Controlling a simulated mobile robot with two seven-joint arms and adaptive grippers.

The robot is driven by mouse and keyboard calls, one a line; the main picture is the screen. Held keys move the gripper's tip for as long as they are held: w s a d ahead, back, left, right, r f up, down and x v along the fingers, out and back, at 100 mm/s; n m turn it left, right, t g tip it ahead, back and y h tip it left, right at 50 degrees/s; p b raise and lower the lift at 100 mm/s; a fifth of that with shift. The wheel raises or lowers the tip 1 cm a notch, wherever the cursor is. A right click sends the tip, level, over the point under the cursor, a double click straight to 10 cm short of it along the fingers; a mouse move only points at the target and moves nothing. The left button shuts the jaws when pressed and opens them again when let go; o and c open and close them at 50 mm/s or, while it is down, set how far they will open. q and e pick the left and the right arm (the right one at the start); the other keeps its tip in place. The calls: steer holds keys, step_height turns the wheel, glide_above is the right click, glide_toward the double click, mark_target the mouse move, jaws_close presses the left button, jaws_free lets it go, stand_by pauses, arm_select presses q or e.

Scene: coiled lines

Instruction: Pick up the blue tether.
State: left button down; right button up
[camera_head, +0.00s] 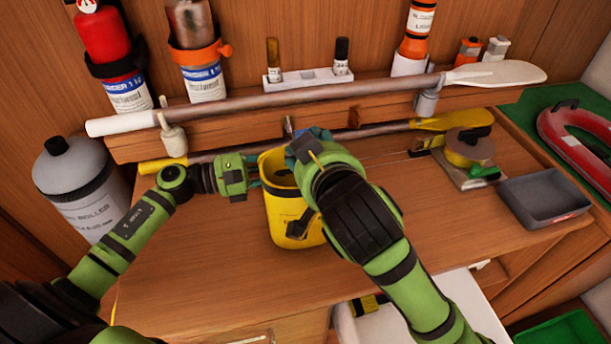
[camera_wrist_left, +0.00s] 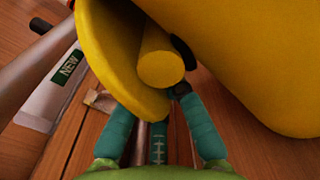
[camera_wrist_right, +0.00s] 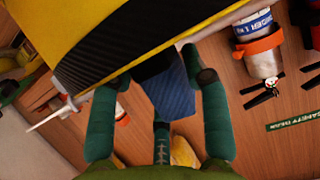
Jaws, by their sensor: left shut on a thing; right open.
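A yellow bag-like container (camera_head: 285,222) stands on the wooden bench, its mouth partly covered by my right arm. My left gripper (camera_head: 256,172) is shut on the container's rim from the left; the left wrist view shows the yellow container (camera_wrist_left: 225,60) close, with the fingers against its edge. My right gripper (camera_head: 300,150) is above the container's far right side, with its fingers mostly hidden in the head view. In the right wrist view it is open, and a blue textured piece (camera_wrist_right: 175,98), perhaps the blue tether, shows between and beyond its fingers. No full tether shape is visible.
A grey-shafted paddle (camera_head: 300,100) lies across the rack behind, and a yellow-bladed one (camera_head: 465,120) lies below it. A grey tray (camera_head: 543,198) and a yellow reel (camera_head: 468,150) are at right. A grey cylinder (camera_head: 80,185) stands left. The front bench is clear.

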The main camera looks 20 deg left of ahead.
steer(key=shift+w+a+f, duration=0.2)
steer(key=shift+w+a, duration=0.1)
steer(key=shift+w, duration=0.05)
jaws_close()
steer(key=shift+r, duration=0.1)
step_height(320, 180, up, 10)
stand_by(0.4)
arm_select(q)
steer(key=c, duration=1.3)
jaws_free()
